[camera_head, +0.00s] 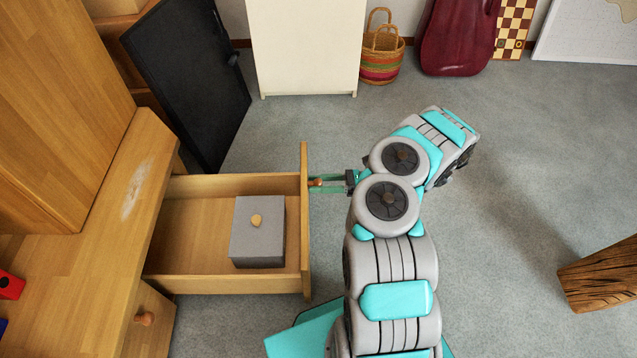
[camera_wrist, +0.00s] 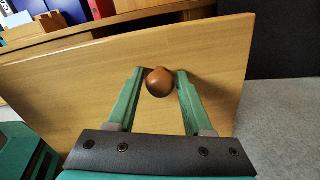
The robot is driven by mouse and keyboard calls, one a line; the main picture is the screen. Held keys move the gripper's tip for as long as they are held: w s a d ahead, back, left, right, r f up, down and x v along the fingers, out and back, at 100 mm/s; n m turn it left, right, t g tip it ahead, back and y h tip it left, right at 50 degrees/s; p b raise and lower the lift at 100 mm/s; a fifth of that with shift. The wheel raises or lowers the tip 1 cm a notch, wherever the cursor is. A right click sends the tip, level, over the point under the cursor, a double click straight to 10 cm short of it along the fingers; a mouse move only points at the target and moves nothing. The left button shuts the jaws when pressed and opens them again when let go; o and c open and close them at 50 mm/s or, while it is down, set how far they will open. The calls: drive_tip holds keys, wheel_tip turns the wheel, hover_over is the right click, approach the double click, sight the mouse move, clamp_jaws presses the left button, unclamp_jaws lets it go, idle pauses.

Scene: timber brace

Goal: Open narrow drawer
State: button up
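The narrow drawer (camera_head: 225,284) stands pulled well out of the wooden desk on the left in the head view, with its inside showing. Its wooden front panel (camera_head: 305,240) also fills much of the wrist view (camera_wrist: 80,90). A round brown knob (camera_wrist: 159,82) is on that front. My gripper (camera_head: 318,184) is at the knob, its two green fingers on either side of it, also in the wrist view (camera_wrist: 160,74). The fingers are very close to the knob; whether they press on it cannot be told.
A grey box (camera_head: 258,240) with a small light knob lies in the drawer. Another drawer knob (camera_head: 144,318) is lower on the desk (camera_head: 85,270). A black panel (camera_head: 190,75) leans behind the drawer. A timber beam (camera_head: 600,275) is at right. Carpet (camera_head: 520,150) right of my arm is clear.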

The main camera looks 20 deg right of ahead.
drive_tip(key=shift+o, duration=1.4)
drive_tip(key=v, duration=0.8)
drive_tip(key=shift+a, duration=0.1)
